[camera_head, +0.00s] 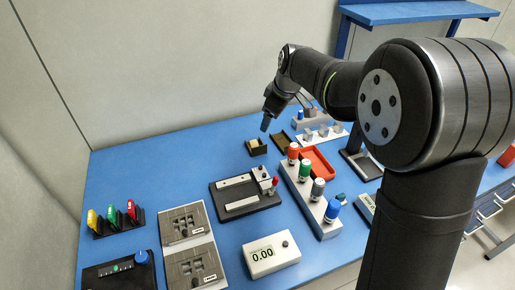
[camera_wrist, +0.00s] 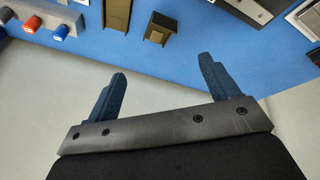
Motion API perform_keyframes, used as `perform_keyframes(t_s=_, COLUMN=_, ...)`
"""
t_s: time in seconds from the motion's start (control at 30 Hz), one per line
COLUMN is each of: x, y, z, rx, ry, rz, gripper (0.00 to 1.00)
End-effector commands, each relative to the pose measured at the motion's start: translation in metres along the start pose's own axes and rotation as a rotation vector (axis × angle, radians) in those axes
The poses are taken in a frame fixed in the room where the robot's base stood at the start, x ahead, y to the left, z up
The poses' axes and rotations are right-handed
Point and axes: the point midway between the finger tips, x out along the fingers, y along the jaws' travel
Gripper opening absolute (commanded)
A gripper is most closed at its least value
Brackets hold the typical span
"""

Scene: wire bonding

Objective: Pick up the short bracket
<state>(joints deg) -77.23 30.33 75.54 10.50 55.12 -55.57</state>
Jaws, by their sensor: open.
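My gripper (camera_head: 266,123) is above the table's back part, to the left of the strip. In the wrist view my gripper (camera_wrist: 163,70) has its two blue fingers wide apart, with nothing between them. The grey pieces are not clear in the wrist view.
A small brown box (camera_head: 257,147) and a longer brown tray (camera_head: 282,142) lie below my gripper. A red tray (camera_head: 318,163), a block with coloured knobs (camera_head: 304,183) and a black fixture (camera_head: 226,206) stand nearer. The blue table (camera_head: 165,179) is clear at its back left.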

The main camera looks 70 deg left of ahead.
Motion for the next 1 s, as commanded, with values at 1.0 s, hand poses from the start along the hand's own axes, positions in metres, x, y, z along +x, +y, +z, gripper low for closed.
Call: perform_keyframes(t_s=1.0, x=0.109, y=-0.014, z=-0.003, rx=0.653, ry=0.002, rz=0.079, gripper=0.80)
